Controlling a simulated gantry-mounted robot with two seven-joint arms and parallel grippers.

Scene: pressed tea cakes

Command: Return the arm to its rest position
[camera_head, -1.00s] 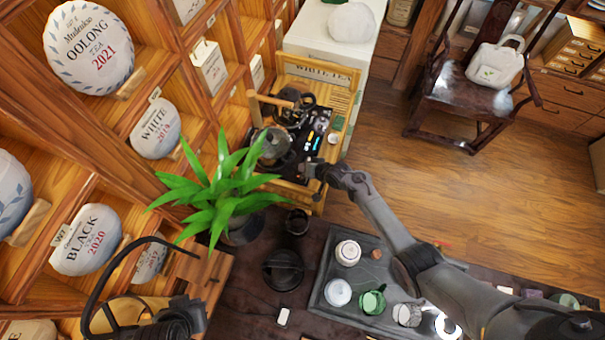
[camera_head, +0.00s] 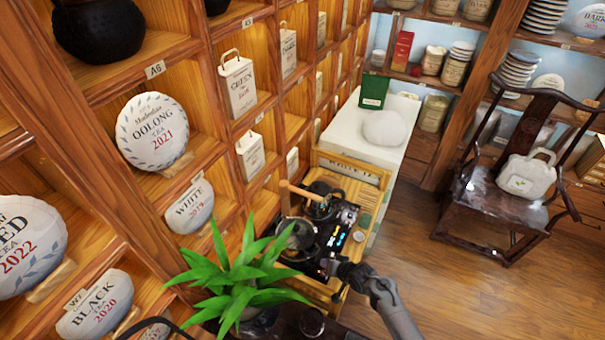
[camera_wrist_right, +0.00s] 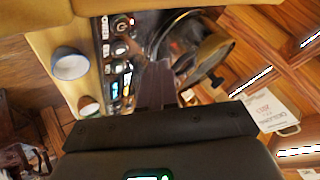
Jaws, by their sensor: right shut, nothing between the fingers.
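My right gripper (camera_head: 328,266) is at the front edge of the tea stove (camera_head: 338,236), a black panel with lit displays on a wooden cart. A kettle with a wooden handle (camera_head: 298,192) stands on the stove. In the right wrist view my gripper (camera_wrist_right: 155,80) has its fingers together and holds nothing. The stove's knobs and displays (camera_wrist_right: 118,60) lie beyond the fingers, with a blurred kettle to their right. My left gripper is not in view; only a thin dark curve shows at the bottom left of the head view.
A potted plant (camera_head: 238,278) stands close to the left of my right arm. Shelves hold pressed tea cakes, such as Oolong (camera_head: 153,131) and White (camera_head: 190,207). A white cabinet (camera_head: 345,125) stands behind the cart. A wooden chair (camera_head: 505,200) stands right, with open floor before it.

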